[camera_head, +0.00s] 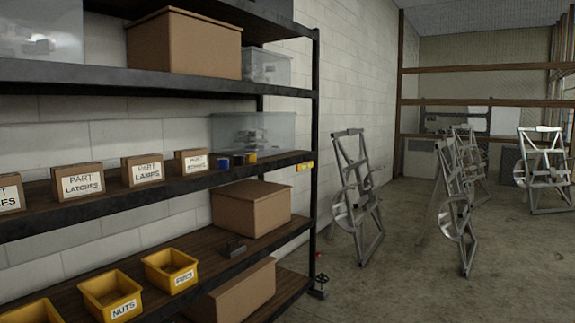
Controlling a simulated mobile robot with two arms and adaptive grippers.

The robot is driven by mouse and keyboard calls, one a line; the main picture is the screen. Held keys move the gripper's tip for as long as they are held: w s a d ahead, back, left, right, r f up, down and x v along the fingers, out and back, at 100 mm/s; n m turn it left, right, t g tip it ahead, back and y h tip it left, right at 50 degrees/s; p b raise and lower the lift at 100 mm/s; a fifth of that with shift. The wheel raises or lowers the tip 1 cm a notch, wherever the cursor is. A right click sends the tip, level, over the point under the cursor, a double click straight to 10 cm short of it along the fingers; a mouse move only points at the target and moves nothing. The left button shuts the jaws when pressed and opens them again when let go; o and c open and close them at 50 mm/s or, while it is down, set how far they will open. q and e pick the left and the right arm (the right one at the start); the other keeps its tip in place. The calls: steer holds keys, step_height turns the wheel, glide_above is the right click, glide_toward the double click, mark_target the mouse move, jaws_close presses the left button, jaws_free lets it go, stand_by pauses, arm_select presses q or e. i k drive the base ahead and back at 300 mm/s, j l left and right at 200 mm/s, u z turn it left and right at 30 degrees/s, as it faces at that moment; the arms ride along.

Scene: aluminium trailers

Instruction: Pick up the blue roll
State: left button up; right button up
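The blue roll (222,163) is small and sits on the middle shelf (110,197) of the black rack, towards its right end. It stands just right of a labelled part box (191,162). A dark roll (239,159) and a yellow roll (251,157) are close on its right. A clear plastic bin (253,132) stands behind the rolls. Neither of my grippers is in view.
Yellow bins (171,270) and cardboard boxes (251,208) fill the lower shelves. A rack post (315,130) stands at the shelf's right end. Metal trailer frames (357,195) stand on the concrete floor to the right. Bare floor (400,280) lies in front of them.

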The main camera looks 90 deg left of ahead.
mark_target(222, 164)
steer(key=u, duration=3.7)
steer(key=i+l+u, duration=0.15)
steer(key=l, duration=0.15)
steer(key=i+l+u, duration=0.2)
steer(key=l, duration=0.15)
steer(key=i+l+u, duration=0.15)
steer(key=l, duration=0.2)
steer(key=l+u, duration=0.15)
steer(key=l, duration=0.2)
steer(key=i+l+u, duration=0.2)
steer(key=l, duration=0.2)
steer(key=k, duration=0.05)
